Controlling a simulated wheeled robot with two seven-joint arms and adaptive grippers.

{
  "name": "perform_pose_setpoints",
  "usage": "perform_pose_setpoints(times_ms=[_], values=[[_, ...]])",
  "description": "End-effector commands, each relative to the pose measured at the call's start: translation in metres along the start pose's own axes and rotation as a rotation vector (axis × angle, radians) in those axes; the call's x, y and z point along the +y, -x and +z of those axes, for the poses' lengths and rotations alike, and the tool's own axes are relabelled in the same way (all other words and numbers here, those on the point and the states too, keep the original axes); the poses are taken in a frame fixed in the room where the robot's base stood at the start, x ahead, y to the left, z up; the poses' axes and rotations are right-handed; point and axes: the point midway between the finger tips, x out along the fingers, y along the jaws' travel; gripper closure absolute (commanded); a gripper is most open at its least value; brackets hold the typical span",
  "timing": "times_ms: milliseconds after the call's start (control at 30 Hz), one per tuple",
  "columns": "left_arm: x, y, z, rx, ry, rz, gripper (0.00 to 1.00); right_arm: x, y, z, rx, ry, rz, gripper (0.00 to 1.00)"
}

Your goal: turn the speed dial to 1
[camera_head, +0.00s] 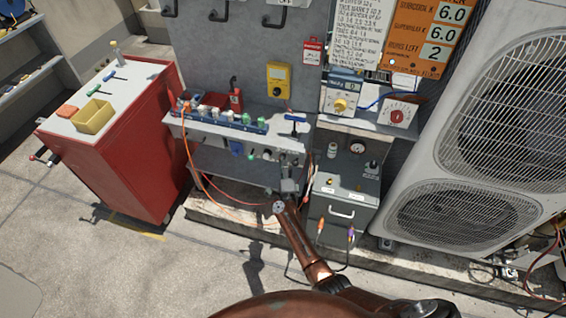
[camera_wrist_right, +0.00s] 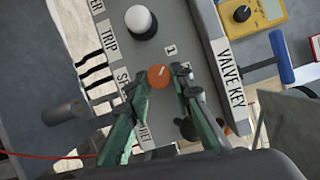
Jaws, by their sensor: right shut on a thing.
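The speed dial (camera_wrist_right: 159,77) is a small round orange-red knob on the grey panel (camera_wrist_right: 185,35) in the right wrist view. A short pale mark shows on its face. A "1" label (camera_wrist_right: 170,50) sits just above it in the picture, and a partly covered "SPEED" label is to its left. My right gripper (camera_wrist_right: 160,80) has its green fingers on both sides of the dial and is shut on it. In the head view my right gripper (camera_head: 288,180) is at the front of the grey bench (camera_head: 215,135), where I cannot make out the dial. My left gripper is not in view.
A white domed button (camera_wrist_right: 140,20) is above the dial near the "TRIP" label. A blue-handled valve key (camera_wrist_right: 283,58) and yellow meter (camera_wrist_right: 265,8) are to the right. A grey box (camera_head: 343,200) stands beside the bench; a red cabinet (camera_head: 130,150) stands left.

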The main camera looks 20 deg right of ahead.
Motion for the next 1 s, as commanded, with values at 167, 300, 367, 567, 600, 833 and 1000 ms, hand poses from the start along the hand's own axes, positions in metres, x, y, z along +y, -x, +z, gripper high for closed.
perform_pose_setpoints(times_ms=[167,300,367,567,600,833,1000], values=[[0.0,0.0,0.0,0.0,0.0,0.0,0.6,0.002,0.001,0.002,-0.003,0.0,0.004,0.78],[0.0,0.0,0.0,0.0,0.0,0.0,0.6,0.002,0.001,0.001,-0.003,0.0,0.003,0.69],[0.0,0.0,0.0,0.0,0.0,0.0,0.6,0.001,0.001,0.001,-0.002,0.0,0.002,0.65],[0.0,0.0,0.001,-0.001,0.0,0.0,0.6,0.001,0.0,0.0,-0.001,0.0,0.001,0.61],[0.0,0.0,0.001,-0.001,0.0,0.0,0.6,0.001,0.0,0.0,0.0,-0.001,0.001,0.61],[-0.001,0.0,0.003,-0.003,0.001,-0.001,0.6,0.002,0.01,0.001,-0.001,-0.003,0.002,0.61],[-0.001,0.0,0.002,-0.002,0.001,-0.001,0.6,0.002,0.034,0.0,0.0,-0.004,0.003,0.61]])
